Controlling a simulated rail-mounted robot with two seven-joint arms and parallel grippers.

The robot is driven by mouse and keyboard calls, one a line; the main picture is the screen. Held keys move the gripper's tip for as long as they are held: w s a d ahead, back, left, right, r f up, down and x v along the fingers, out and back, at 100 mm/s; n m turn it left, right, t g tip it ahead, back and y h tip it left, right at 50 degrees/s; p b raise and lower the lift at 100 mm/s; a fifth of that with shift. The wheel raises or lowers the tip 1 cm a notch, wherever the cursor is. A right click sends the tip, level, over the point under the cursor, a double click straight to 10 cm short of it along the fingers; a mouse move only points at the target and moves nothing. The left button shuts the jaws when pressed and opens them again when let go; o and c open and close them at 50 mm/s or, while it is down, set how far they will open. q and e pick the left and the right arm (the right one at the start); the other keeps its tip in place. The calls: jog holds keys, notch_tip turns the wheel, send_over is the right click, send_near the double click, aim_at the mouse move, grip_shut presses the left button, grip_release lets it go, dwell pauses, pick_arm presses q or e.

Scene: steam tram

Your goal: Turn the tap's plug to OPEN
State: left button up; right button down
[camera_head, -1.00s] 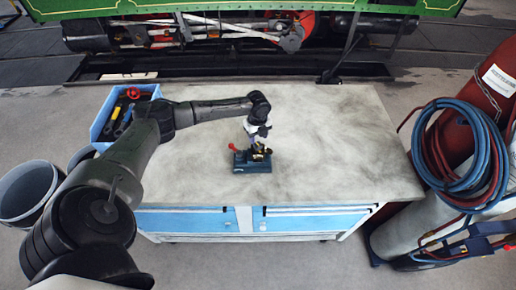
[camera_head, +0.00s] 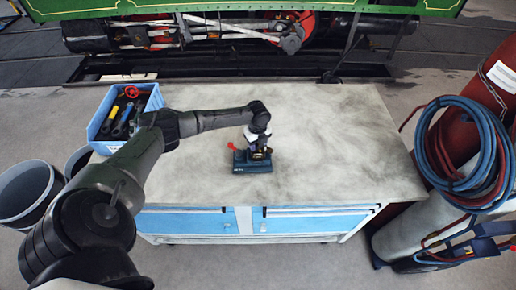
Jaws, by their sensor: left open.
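The tap sits on a dark blue-green base block (camera_head: 252,166) near the front middle of the grey bench top. A small red part (camera_head: 231,146) shows at the left of the tap, and a brassy part shows at its right. My left gripper (camera_head: 259,152) points down over the tap from above, its jaws open around or just above the tap's top. The fingers and the tap's plug overlap at this size, so I cannot tell whether they touch. Any OPEN marking is too small to read. My right gripper is not in view.
A blue crate (camera_head: 93,129) of hand tools stands at the bench's back left. Grey buckets (camera_head: 28,196) stand on the floor at left. Gas cylinders with coiled red and blue hoses (camera_head: 457,152) stand at right. The bench top (camera_head: 335,130) is clear right of the tap.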

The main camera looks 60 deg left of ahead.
pick_arm(q)
jog(key=shift+p, duration=0.45)
dwell(0.8)
jog(key=c, duration=0.7)
jog(key=shift+r+n+p, duration=0.2)
jog(key=shift+n+p, duration=0.1)
jog(key=shift+p, duration=0.1)
jog(key=n+p, duration=0.3)
jog(key=n, duration=0.1)
jog(key=shift+n+p, duration=0.4)
jog(key=shift+p, duration=0.05)
jog(key=shift+f+n, duration=0.2)
jog(key=shift+n, duration=0.1)
